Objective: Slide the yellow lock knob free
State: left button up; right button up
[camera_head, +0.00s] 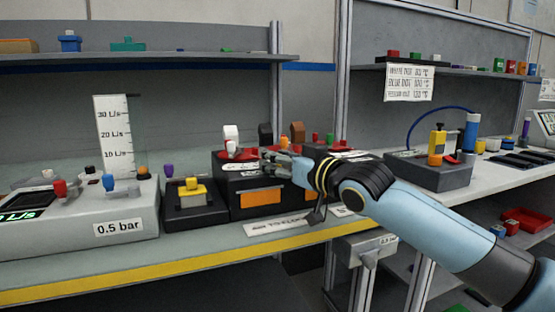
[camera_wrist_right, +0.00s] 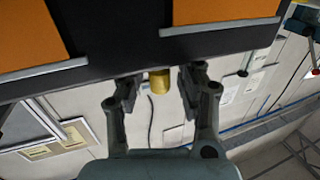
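The yellow lock knob (camera_wrist_right: 159,82) shows in the right wrist view as a short yellow cylinder at the edge of the black module (camera_wrist_right: 110,70). My right gripper (camera_wrist_right: 159,92) is open, one finger on each side of the knob, with visible gaps to it. In the head view my right gripper (camera_head: 278,161) is at the top of the black module (camera_head: 235,178) with orange panels. I cannot pick out the knob there; the gripper may hide it. My left gripper is not in view.
A grey 0.5 bar box (camera_head: 80,225) and a small black box with a yellow block (camera_head: 192,192) stand to the left. A grey module (camera_head: 430,172) with a blue cylinder stands to the right. Red, white, black and brown parts crowd the module's top. The yellow-edged front strip is clear.

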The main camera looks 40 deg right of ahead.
grip_shut()
jog(key=shift+w+f, duration=0.15)
jog(key=shift+f, duration=0.1)
dwell(0.3)
